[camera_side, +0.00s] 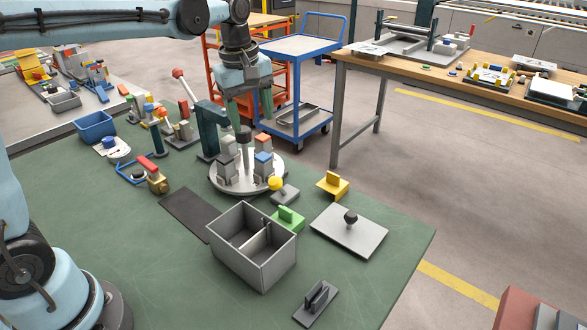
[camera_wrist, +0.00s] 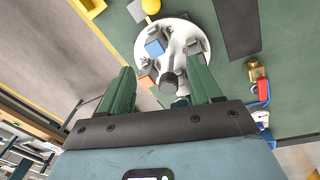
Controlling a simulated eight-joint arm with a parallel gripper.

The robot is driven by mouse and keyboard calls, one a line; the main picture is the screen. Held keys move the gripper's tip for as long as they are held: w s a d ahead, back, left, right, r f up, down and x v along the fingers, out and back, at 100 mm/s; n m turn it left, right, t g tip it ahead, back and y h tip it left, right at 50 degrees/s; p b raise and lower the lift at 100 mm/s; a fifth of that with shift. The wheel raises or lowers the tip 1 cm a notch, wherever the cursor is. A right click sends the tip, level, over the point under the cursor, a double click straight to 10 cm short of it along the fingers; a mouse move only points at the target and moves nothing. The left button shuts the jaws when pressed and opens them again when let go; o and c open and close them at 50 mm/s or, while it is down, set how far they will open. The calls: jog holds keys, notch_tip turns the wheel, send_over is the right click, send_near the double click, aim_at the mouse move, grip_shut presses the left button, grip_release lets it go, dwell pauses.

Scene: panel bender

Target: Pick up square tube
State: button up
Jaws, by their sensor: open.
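My gripper (camera_side: 247,113) is open and points down above the round turntable (camera_side: 216,184). Its two green fingers stand apart, with nothing held between them, in the wrist view (camera_wrist: 161,75). The turntable carries several grey blocks, one with a blue top (camera_side: 263,158) and one with an orange top (camera_side: 263,139). A dark-knobbed post (camera_side: 244,136) rises at its centre, just below the fingers; its round knob also shows between them in the wrist view (camera_wrist: 168,81). I cannot tell for sure which thing is the square tube.
A dark upright stand (camera_side: 207,130) is close behind the turntable's left side. In front are a grey divided bin (camera_side: 265,262), a green block (camera_side: 289,217), a yellow bracket (camera_side: 333,185) and a knobbed plate (camera_side: 365,238).

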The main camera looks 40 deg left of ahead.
aim_at(263, 156)
jog(key=w+f+n, duration=0.1)
jog(key=f, duration=0.1)
jog(key=w+f+n+g, duration=0.1)
jog(key=f, duration=0.2)
jog(key=w+a+f+n, duration=0.1)
jog(key=f+n, duration=0.1)
jog(key=f, duration=0.1)
jog(key=shift+w+f+g, duration=0.25)
jog(key=shift+w+g, duration=0.05)
jog(key=shift+w, duration=0.05)
jog(key=shift+a+f, duration=0.2)
jog(key=shift+f, duration=2.35)
jog(key=c, duration=1)
jog(key=shift+r, duration=0.1)
